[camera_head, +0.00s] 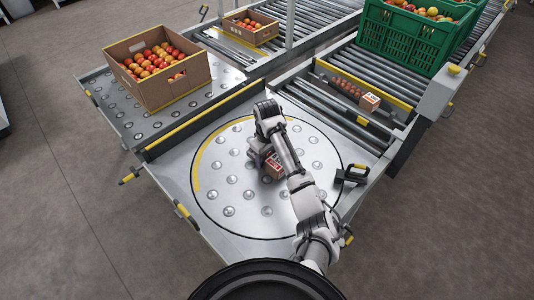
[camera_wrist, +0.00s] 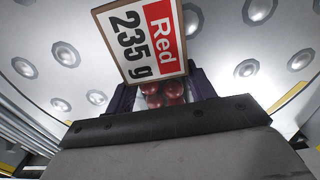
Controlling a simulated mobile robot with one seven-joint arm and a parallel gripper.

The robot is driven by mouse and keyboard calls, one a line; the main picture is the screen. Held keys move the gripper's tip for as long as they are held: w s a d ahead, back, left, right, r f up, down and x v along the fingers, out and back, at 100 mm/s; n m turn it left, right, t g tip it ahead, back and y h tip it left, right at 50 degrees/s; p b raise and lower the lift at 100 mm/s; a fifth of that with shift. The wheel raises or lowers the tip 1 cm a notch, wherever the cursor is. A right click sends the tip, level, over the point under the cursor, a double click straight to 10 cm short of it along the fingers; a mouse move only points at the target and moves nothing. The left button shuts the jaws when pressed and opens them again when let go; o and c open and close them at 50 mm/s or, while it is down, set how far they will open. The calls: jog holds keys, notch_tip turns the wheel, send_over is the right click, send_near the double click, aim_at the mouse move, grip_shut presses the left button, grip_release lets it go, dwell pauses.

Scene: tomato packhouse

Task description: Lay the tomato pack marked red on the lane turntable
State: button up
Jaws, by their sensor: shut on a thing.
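The tomato pack marked red (camera_head: 274,167) is at my gripper, over the ball-studded round turntable (camera_head: 262,228). In the wrist view its label (camera_wrist: 142,42) reads "Red 235 g", with red tomatoes visible below the label. My gripper (camera_head: 264,156) is shut on the pack; dark fingers (camera_wrist: 163,90) flank it in the wrist view. The pack is inside the turntable's dark ring, near its middle. I cannot tell whether its underside touches the plate. My arm hides part of the turntable's right side.
Another small tomato pack (camera_head: 355,91) lies on the roller lane behind. A cardboard box of tomatoes (camera_head: 172,94) stands on the ball table at left, a smaller box (camera_head: 240,36) behind it. A green crate (camera_head: 396,42) is at back right. A black-handled device (camera_head: 352,174) sits beside the turntable.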

jog(key=shift+f, duration=0.5)
dwell(0.7)
jog(key=o, duration=1.2)
notch_tip(320, 180, up, 14)
jog(key=p, duration=0.2)
jog(key=shift+f, duration=0.1)
